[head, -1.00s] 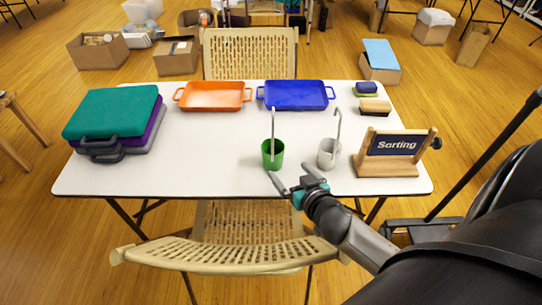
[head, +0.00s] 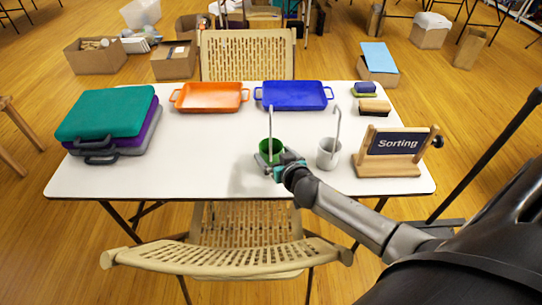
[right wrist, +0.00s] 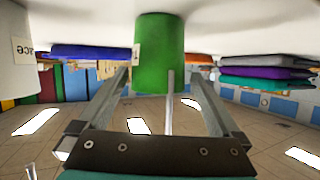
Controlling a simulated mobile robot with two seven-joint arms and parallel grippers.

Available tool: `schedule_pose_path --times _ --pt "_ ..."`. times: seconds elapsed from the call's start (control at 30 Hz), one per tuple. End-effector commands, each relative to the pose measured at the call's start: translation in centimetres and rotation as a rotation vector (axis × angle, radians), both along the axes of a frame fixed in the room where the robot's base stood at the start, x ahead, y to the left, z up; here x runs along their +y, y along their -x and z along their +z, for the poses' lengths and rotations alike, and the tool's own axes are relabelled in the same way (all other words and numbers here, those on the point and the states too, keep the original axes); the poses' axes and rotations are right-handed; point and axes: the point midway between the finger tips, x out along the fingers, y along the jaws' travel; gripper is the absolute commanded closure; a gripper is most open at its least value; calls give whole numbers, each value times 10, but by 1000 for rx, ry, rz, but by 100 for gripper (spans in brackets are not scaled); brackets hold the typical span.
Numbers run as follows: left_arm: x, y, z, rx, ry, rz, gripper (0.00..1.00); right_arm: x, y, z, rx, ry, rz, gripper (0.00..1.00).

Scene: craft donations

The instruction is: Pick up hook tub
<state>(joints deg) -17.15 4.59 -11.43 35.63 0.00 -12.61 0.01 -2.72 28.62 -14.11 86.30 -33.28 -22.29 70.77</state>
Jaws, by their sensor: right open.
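A green tub (head: 271,147) with a tall hooked rod stands upright on the white table (head: 215,170), near its front edge. A pale grey tub (head: 328,154) with a similar hooked rod stands to its right. My right gripper (head: 267,160) is open at the green tub, with its fingers low on either side of it. In the right wrist view, which looks upside down, the green tub (right wrist: 160,60) sits between the two spread fingers (right wrist: 160,78). Whether a finger touches the tub I cannot tell. The pale tub (right wrist: 15,60) shows at the left edge there. My left gripper is out of view.
A wooden "Sorting" sign (head: 391,150) stands right of the tubs. An orange tray (head: 209,97) and a blue tray (head: 293,96) lie behind. A folding chair (head: 225,257) stands in front.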

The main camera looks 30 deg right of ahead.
Motion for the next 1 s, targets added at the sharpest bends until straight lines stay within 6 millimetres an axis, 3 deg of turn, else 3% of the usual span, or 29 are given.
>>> schedule_pose_path --times 0.27,0.6,1.0 --pt "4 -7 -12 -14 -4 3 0 -7 -28 -13 -1 1 0 0" --pt "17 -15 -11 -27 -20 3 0 -7 -31 -14 0 1 1 0" --pt "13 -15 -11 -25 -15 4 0 -7 -31 -14 0 0 0 45"
